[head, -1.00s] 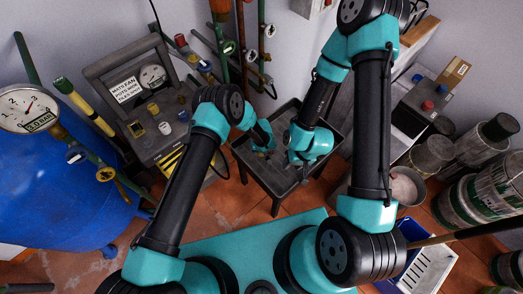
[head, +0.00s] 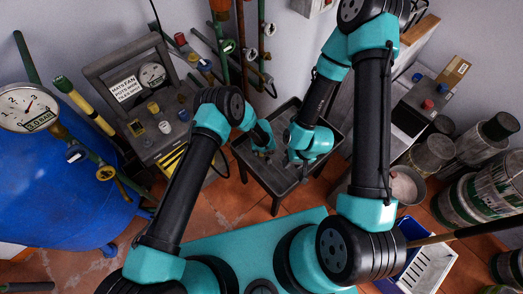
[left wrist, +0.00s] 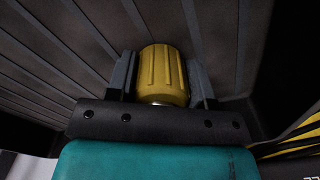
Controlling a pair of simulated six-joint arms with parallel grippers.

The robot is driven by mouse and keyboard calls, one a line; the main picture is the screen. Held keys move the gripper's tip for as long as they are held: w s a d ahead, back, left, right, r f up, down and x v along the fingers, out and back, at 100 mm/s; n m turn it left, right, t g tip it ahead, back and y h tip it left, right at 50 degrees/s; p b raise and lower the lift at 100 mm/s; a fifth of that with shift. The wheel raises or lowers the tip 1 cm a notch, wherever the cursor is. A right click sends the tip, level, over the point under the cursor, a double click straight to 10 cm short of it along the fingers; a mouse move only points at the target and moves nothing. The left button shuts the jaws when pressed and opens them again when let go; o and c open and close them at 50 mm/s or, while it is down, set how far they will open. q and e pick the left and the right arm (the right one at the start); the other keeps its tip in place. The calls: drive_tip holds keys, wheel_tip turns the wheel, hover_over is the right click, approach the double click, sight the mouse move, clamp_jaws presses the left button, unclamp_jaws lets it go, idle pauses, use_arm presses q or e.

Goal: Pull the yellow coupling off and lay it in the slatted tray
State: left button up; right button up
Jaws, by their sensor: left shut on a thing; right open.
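The yellow coupling (left wrist: 161,78) is a ribbed cylinder with a pale metal end, seen close in the left wrist view. My left gripper (left wrist: 162,66) is shut on it, one finger on each side. Behind it is a dark slatted surface, which looks like the slatted tray (head: 280,188), a dark tray on legs in the head view. My left gripper (head: 268,150) is at the tray's left part there. I cannot tell whether the coupling touches the slats. My right gripper (head: 299,167) is open at the tray's middle; its fingers are hard to make out.
A dark panel with a gauge (head: 152,77) and yellow-black stripes stands left of the tray. A blue tank (head: 45,190) is at the far left, with pipes along the back wall. Paint tins (head: 490,205) and a bucket (head: 405,188) stand at the right.

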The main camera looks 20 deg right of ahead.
use_arm(q)
drive_tip(key=shift+f, duration=0.2)
drive_tip(key=o, duration=1.1)
drive_tip(key=shift+r, duration=0.15)
wheel_tip(320, 180, up, 17)
drive_tip(key=shift+r, duration=0.1)
idle(0.5)
